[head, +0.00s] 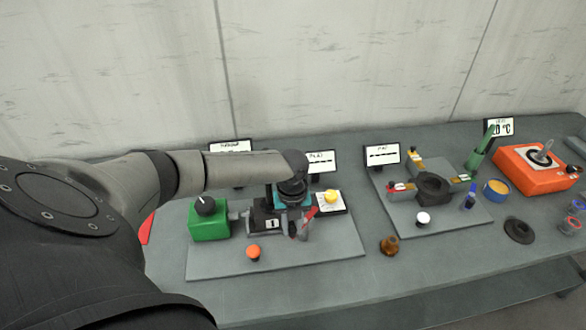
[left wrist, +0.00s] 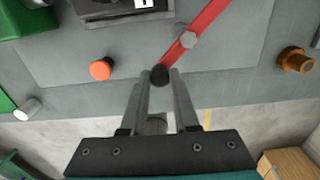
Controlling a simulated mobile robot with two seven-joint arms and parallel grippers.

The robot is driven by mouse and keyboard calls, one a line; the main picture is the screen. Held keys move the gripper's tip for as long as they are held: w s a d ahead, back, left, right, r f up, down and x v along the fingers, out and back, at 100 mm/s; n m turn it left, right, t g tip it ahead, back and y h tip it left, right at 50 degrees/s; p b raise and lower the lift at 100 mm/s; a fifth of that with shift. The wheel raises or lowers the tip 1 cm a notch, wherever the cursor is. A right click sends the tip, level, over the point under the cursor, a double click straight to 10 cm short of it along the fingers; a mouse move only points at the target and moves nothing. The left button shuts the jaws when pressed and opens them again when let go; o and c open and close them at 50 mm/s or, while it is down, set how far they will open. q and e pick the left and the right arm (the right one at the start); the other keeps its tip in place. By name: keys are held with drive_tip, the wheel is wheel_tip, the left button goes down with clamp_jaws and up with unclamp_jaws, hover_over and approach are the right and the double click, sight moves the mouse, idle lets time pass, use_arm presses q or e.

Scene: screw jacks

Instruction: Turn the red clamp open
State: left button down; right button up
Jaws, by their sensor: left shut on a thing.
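The red clamp (head: 310,213) shows as a small red handle on the middle fixture, beside a dark block marked with a digit. In the left wrist view, its red bar (left wrist: 207,18) runs diagonally, with a grey hex nut (left wrist: 188,38) on it and a black knob (left wrist: 160,76) at its lower end. My left gripper (left wrist: 160,78) has its two fingers on either side of this black knob and is shut on it. In the head view my left gripper (head: 299,228) is partly hidden behind my own arm and the fixture. My right gripper is not in view.
A green block (head: 208,226) with a black dial stands left on the grey plate (head: 300,262). An orange knob (head: 253,252) stands in front, a yellow knob (head: 331,196) right. A brown knob (head: 389,245), a second plate with a dark chuck (head: 434,187) and an orange box (head: 536,172) lie further right.

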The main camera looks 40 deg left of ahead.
use_arm(q)
drive_tip(key=c, duration=0.7)
unclamp_jaws()
drive_tip(key=shift+o, duration=0.2)
drive_tip(key=shift+r, duration=0.1)
wheel_tip(320, 180, up, 15)
